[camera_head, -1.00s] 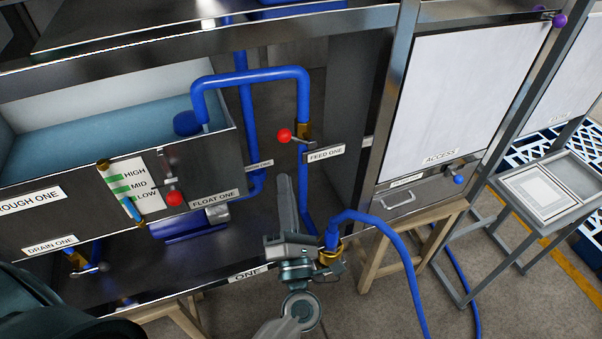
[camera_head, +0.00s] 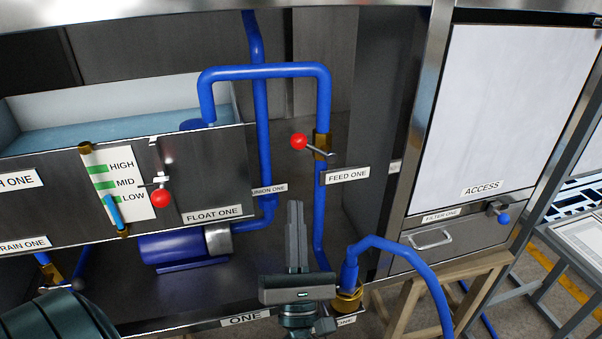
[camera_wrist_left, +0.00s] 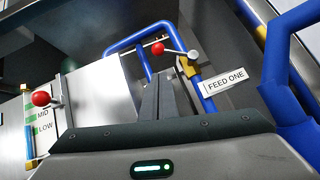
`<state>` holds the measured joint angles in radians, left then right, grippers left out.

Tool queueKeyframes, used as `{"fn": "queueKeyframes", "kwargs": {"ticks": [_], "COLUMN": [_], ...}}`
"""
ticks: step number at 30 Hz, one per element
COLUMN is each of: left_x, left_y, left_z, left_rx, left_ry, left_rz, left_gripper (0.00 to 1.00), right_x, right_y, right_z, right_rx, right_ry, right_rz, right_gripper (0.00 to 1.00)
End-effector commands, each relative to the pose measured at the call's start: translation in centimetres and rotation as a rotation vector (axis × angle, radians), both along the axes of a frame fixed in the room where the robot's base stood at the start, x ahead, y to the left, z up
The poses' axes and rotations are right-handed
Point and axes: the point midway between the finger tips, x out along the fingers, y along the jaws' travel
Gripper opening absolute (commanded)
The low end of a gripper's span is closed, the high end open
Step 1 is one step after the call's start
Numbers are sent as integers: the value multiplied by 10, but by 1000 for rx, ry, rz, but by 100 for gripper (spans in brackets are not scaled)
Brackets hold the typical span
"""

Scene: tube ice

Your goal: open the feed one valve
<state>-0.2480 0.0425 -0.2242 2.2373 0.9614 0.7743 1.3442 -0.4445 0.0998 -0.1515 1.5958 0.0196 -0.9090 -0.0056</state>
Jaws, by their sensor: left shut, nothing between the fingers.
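The feed one valve has a red ball knob (camera_head: 299,142) on a short metal lever, mounted on a brass body (camera_head: 322,145) in a vertical blue pipe. The lever lies across the pipe, with the ball to the left. The FEED ONE label (camera_head: 348,175) is just below and right of it. My left gripper (camera_head: 296,212) is shut and empty, pointing up, below the valve and apart from it. In the left wrist view the red knob (camera_wrist_left: 158,48) shows beyond the fingertips (camera_wrist_left: 158,80). My right gripper is not in view.
A second red knob (camera_head: 160,198) sits on the trough front by the level gauge. A blue hose (camera_head: 405,260) rises at a brass fitting (camera_head: 347,300), close right of my left gripper.

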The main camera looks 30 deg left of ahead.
Motion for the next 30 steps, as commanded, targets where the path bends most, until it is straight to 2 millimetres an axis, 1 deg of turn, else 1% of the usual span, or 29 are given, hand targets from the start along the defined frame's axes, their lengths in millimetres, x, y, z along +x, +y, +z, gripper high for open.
{"fn": "queueKeyframes", "kwargs": {"ticks": [11,17,23,27,30], "left_x": [1,7,18,32,41], "left_y": [1,4,13,24,30], "left_z": [2,9,23,39,48], "left_rx": [1,2,0,1,2], "left_ry": [0,0,-2,-1,0], "left_rz": [1,1,1,2,2], "left_gripper": [0,0,0,0,0], "right_x": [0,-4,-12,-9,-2], "right_y": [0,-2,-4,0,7], "right_z": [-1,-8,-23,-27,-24], "right_rx": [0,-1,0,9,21], "right_ry": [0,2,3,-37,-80], "right_rz": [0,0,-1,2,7], "right_gripper": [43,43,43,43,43]}}
